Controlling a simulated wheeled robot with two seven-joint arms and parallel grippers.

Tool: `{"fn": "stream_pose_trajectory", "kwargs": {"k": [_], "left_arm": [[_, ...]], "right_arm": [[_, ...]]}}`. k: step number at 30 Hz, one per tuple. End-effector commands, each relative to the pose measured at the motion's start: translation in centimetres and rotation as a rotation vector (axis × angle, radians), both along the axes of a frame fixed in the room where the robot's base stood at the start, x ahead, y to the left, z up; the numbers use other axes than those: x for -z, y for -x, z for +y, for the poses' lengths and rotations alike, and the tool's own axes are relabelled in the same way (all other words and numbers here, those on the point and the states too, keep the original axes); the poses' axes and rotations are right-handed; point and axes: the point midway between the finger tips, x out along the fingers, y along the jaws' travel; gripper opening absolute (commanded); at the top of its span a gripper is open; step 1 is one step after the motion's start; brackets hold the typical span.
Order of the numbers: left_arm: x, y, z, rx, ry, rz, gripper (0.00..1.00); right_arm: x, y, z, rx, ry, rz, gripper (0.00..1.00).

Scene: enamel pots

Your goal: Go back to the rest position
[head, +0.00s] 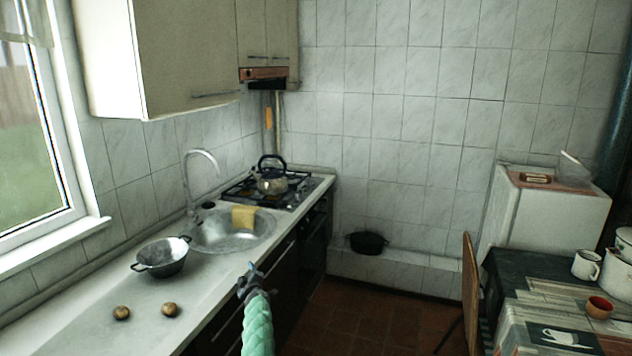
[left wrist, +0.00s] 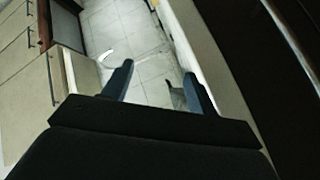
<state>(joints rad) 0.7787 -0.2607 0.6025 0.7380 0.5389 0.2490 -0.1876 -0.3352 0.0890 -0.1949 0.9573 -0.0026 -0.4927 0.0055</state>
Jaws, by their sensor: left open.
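My left gripper (head: 250,272) is in the lower middle of the head view, in front of the counter's front edge and short of the sink. In the left wrist view my left gripper (left wrist: 158,70) has its two dark fingers wide apart with nothing between them. The tiled wall shows beyond the fingers. My right gripper is in neither view.
The counter holds a metal colander (head: 162,262), two round brown items (head: 122,313) (head: 170,310), a sink with a yellow cloth (head: 244,216) and a stove with a kettle (head: 271,182). A table (head: 510,272) with mugs stands right. Open floor (head: 375,320) lies between.

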Motion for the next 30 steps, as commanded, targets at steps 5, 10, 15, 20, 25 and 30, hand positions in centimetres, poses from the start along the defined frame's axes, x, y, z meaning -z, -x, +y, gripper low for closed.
{"fn": "stream_pose_trajectory", "kwargs": {"k": [5,10,15,20,25,30], "left_arm": [[-1.4,-1.1,-1.3,0.124,0.004,0.024,0.58],[-4.8,-2.2,-3.1,0.276,-0.042,0.058,0.58],[-7.5,-2.5,-4.0,0.397,-0.121,0.110,0.58],[-6.0,-0.5,-4.4,0.497,-0.215,0.213,0.58],[-1.3,3.2,-4.7,0.579,-0.310,0.349,0.58],[5.5,8.5,-4.9,0.650,-0.404,0.502,0.58]], "right_arm": [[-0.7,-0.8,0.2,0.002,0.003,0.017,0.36],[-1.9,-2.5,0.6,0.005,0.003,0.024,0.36],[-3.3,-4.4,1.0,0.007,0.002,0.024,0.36],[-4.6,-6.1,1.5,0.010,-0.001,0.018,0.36],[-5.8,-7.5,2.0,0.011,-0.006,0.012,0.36],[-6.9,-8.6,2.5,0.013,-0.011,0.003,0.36]]}}
